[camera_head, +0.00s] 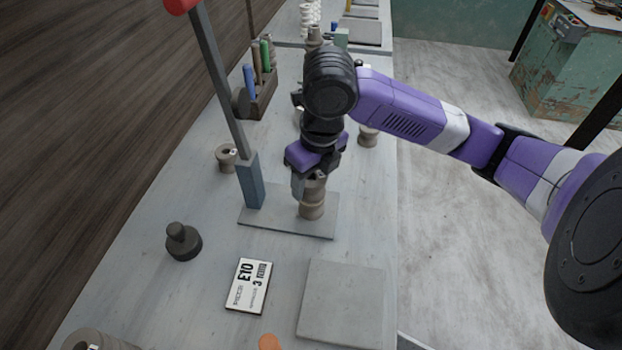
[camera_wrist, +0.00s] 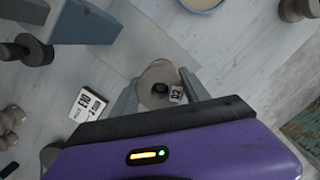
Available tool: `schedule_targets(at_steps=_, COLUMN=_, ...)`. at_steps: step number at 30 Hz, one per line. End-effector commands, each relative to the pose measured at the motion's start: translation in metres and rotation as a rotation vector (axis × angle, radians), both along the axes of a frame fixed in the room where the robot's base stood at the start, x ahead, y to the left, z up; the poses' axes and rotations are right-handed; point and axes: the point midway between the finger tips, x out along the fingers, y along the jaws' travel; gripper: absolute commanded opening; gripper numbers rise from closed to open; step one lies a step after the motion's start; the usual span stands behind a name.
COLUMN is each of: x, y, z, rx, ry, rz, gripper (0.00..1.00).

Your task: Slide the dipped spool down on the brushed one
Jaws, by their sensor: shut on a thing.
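My gripper (camera_head: 311,186) points down over the grey base plate (camera_head: 270,224) and is shut on a brown-grey spool (camera_head: 315,184), mostly hidden by the fingers in the head view. Below it is a spool-shaped brown body (camera_head: 311,209) standing upright on the plate; I cannot tell whether the two touch. In the wrist view the held spool (camera_wrist: 157,79) shows from above, with a dark centre hole and a small white tag (camera_wrist: 176,94), between the two fingers (camera_wrist: 160,95). I cannot tell by finish which spool is dipped or brushed.
A tall post (camera_head: 219,80) with a blue-grey foot block (camera_head: 250,181) stands left of the gripper. Other spools stand at left (camera_head: 226,158) and behind (camera_head: 368,136). A dark knobbed weight (camera_head: 183,243), an E10 card (camera_head: 248,286) and a grey slab (camera_head: 342,302) lie nearer.

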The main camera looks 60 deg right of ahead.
Motion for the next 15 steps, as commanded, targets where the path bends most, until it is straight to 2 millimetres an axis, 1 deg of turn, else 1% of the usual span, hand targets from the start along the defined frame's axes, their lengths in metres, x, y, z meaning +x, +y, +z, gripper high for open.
schedule_targets(at_steps=14, x=0.0001, y=-0.0001, z=-0.0005, rx=0.0, ry=-0.001, rz=0.0, gripper=0.01)
schedule_targets(at_steps=15, x=0.0001, y=-0.0001, z=-0.0005, rx=0.0, ry=-0.001, rz=0.0, gripper=0.6)
